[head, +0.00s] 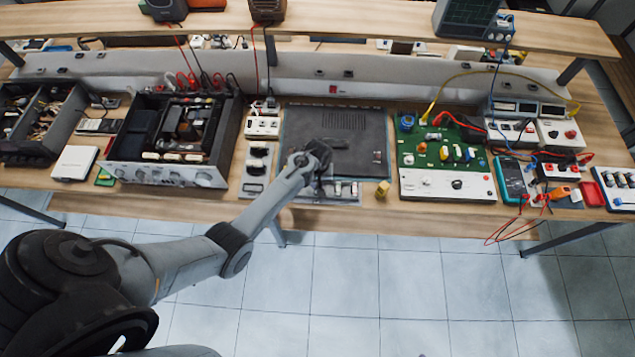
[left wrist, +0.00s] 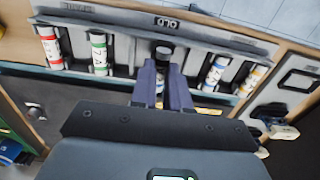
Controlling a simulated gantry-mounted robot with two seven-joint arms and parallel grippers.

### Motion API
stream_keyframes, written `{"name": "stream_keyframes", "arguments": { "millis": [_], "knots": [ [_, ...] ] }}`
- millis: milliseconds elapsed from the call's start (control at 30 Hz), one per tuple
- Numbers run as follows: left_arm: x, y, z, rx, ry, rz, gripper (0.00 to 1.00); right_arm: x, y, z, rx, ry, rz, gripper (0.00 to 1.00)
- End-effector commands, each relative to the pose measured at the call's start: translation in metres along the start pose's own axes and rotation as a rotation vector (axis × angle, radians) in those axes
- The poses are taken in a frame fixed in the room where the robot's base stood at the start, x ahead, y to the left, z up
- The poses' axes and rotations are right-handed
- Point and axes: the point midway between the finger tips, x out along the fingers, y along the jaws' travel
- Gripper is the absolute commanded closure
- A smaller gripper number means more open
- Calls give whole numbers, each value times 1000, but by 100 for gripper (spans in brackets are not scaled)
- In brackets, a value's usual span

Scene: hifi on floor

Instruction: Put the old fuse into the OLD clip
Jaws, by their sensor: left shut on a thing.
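My left gripper (head: 318,160) is over the front edge of a dark mat, above a low grey fuse rack (head: 345,190). In the left wrist view the two fingers (left wrist: 162,92) are shut on a fuse, the old fuse (left wrist: 164,52), whose dark end sticks out between them. It is right at the middle slot of the rack, the OLD clip, under the label reading OLD upside down (left wrist: 166,22). The fingers hide most of the fuse and slot, so I cannot tell whether it sits in the clip. My right gripper is not in view.
An opened hi-fi chassis (head: 170,175) is left, a green circuit board (head: 445,145) right. The dark mat (head: 355,130) behind is mostly clear.

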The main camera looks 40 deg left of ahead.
Motion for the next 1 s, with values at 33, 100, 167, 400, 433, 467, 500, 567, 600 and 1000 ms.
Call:
{"name": "stream_keyframes", "arguments": {
  "millis": [33, 100, 167, 400, 433, 467, 500, 567, 600, 1000],
  "knots": [
    [0, 0, 0, 0, 0, 0, 100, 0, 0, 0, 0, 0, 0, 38],
    [0, 0, 0, 0, 0, 0, 100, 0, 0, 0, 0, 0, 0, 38],
    [0, 0, 0, 0, 0, 0, 100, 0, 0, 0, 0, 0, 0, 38],
    [-1, 0, 0, 0, 0, 0, 100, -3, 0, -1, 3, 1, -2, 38],
    [-1, 0, 0, 0, 0, 0, 100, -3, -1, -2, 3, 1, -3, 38],
    [-1, 0, 0, 0, 0, 0, 100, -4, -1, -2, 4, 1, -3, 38],
    [-1, 0, 0, 0, 0, 0, 100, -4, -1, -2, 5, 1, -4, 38],
    [-1, 0, 0, 1, -1, 0, 100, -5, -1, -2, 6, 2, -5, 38],
    [-1, 0, 0, 1, -1, 0, 100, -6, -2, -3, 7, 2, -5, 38],
    [0, 0, 0, 0, 0, 0, 100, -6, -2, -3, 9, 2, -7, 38]
  ]
}}
